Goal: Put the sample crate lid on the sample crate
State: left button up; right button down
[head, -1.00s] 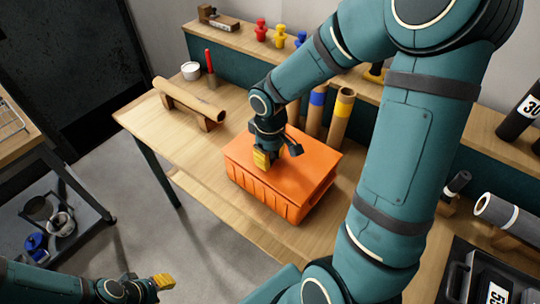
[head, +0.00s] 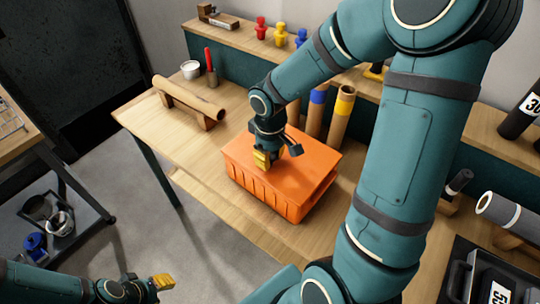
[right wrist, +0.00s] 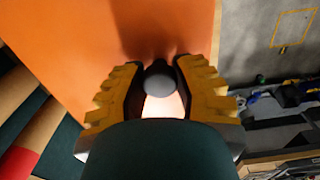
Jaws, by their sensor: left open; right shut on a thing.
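The orange sample crate (head: 262,194) stands on the wooden table, its ribbed front wall showing. The orange sample crate lid (head: 305,158) lies flat over its top. It fills much of the right wrist view (right wrist: 75,40). Whether the lid sits fully down on every side, I cannot tell. My right gripper (head: 264,160) points down at the lid from above. In the right wrist view, its yellow-padded fingers (right wrist: 160,72) close around the lid's dark round knob (right wrist: 160,80). My left gripper (head: 163,282) is open and empty, low at the left, away from the table.
A brown roll (head: 188,98) rests on a stand at the table's left. A white pot (head: 190,69) is behind it. The table (head: 185,140) is clear left of the crate.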

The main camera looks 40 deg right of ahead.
dwell(0.4)
jog(key=c, duration=0.7)
grip_release()
notch_tip(320, 180, up, 12)
